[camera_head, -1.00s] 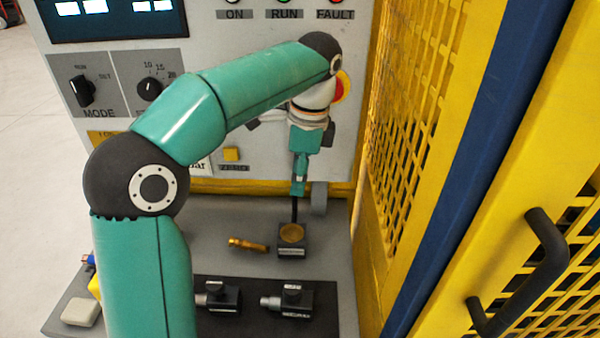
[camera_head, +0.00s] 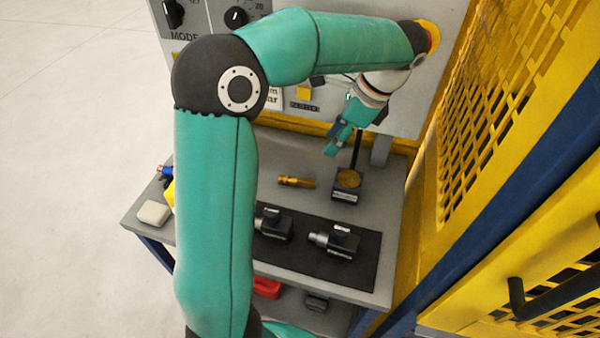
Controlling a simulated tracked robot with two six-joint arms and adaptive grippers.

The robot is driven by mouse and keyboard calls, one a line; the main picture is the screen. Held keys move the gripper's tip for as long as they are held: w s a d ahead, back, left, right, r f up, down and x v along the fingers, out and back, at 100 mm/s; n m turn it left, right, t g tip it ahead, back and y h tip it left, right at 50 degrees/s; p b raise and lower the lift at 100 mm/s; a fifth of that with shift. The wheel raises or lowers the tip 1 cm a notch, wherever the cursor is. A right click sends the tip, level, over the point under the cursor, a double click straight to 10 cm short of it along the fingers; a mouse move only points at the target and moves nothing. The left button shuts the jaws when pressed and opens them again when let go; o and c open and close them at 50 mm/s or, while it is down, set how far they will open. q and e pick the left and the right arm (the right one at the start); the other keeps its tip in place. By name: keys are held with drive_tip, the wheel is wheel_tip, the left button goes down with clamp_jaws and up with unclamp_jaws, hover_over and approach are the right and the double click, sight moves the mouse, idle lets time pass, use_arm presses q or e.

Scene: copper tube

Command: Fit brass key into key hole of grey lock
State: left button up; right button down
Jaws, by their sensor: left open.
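A small brass piece (camera_head: 296,181) lies on the grey bench, left of a small dark block with a round brass top (camera_head: 348,178). It is too small to tell whether the brass piece is the key. I cannot make out a lock with a keyhole; a grey rounded part (camera_head: 380,150) stands by the panel's foot, and I cannot tell what it is. My left gripper (camera_head: 337,141) is open and empty, tilted down-left above the bench, up and right of the brass piece. A thin black post rises just right of its fingers. My right gripper is out of view.
Two black devices with grey metal ends, one left (camera_head: 273,224) and one right (camera_head: 335,240), sit on a black mat (camera_head: 365,266) at the bench front. A pale block (camera_head: 153,213) sits at the left edge. A yellow mesh guard (camera_head: 490,110) closes the right side.

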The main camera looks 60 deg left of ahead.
use_arm(q)
hover_over(306, 180)
drive_tip(key=w+d, duration=0.1)
drive_tip(key=d, duration=0.1)
wheel_tip(306, 180, down, 9)
drive_tip(key=shift+w+a+f, duration=0.1)
drive_tip(key=shift+f, duration=0.1)
drive_tip(key=shift+w+p+x, duration=0.2)
drive_tip(key=shift+p+x, duration=0.1)
drive_tip(key=shift+x, duration=1.05)
drive_tip(key=shift+w+p+x, duration=0.15)
drive_tip(key=shift+p+x, duration=0.15)
drive_tip(key=shift+x, duration=1)
drive_tip(key=shift+f, duration=0.1)
clamp_jaws()
